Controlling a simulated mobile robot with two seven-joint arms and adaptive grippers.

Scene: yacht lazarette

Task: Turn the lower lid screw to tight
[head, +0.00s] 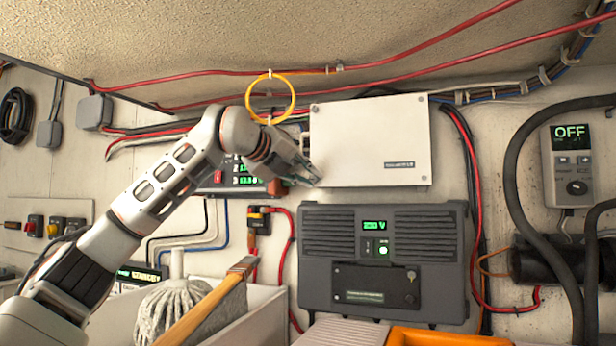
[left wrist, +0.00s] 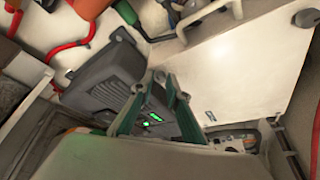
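The white lid (head: 372,140) covers a box on the wall and also shows in the left wrist view (left wrist: 255,75). A small screw head (head: 315,107) sits at its upper left corner and shows as a dark knob in the left wrist view (left wrist: 307,18). My left gripper (head: 310,178) is at the lid's lower left corner. In the left wrist view its green fingertips (left wrist: 161,80) are a little apart, at a small grey lower screw (left wrist: 160,75). I cannot tell whether they touch it. My right gripper is not in view.
A grey charger unit (head: 385,260) hangs just below the lid. A yellow ring (head: 270,98) hangs at the lid's upper left. Red cables (head: 400,55) run above. A mop (head: 172,300) and a wooden handle (head: 215,305) stand low in front, under my left arm.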

